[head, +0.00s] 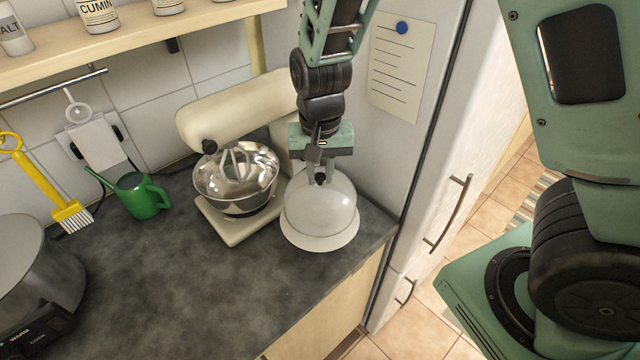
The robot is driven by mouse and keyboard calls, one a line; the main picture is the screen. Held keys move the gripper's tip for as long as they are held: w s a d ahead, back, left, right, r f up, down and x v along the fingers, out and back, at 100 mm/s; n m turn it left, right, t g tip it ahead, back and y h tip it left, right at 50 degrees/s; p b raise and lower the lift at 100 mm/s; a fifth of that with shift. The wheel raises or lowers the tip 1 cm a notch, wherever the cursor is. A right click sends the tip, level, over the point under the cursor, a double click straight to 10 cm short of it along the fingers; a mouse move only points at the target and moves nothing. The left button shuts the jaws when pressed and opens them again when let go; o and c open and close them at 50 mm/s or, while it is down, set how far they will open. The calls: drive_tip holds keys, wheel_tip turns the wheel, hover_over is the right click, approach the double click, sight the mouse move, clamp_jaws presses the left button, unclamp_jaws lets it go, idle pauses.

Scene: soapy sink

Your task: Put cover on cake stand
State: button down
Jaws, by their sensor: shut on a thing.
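A clear dome cover (320,208) with a dark knob is at the right end of the counter in the head view. My gripper (320,178) is above it, pointing down, and its fingers are shut on the knob. A white round cake stand (322,243) shows as a pale rim directly below the dome. The cover appears upright and over the stand. I cannot tell whether its rim touches the plate. The lower part of the stand is hidden.
A cream stand mixer (222,112) with a metal bowl is close to the left. A green watering can (140,196), yellow brush (62,205) and large pot (30,270) are farther left. The fridge (440,130) borders the right. The counter's front middle (200,290) is clear.

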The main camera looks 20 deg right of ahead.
sight(320, 192)
wheel_tip(320, 192, up, 6)
drive_tip(key=shift+r, duration=0.3)
drive_tip(key=shift+w+d+p, duration=0.1)
drive_tip(key=shift+d+p, duration=0.05)
drive_tip(key=shift+p, duration=0.9)
drive_tip(key=f+p, duration=0.1)
drive_tip(key=p, duration=0.1)
drive_tip(key=shift+f+p, duration=0.1)
drive_tip(key=shift+p, duration=0.2)
drive_tip(key=shift+f+p, duration=0.6)
drive_tip(key=shift+f, duration=0.2)
wheel_tip(320, 192, down, 5)
drive_tip(key=b, duration=0.4)
drive_tip(key=shift+r, duration=0.2)
drive_tip(key=shift+f+b, duration=0.65)
drive_tip(key=shift+f, duration=0.3)
drive_tip(key=shift+f+p, duration=0.1)
drive_tip(key=shift+p, duration=0.2)
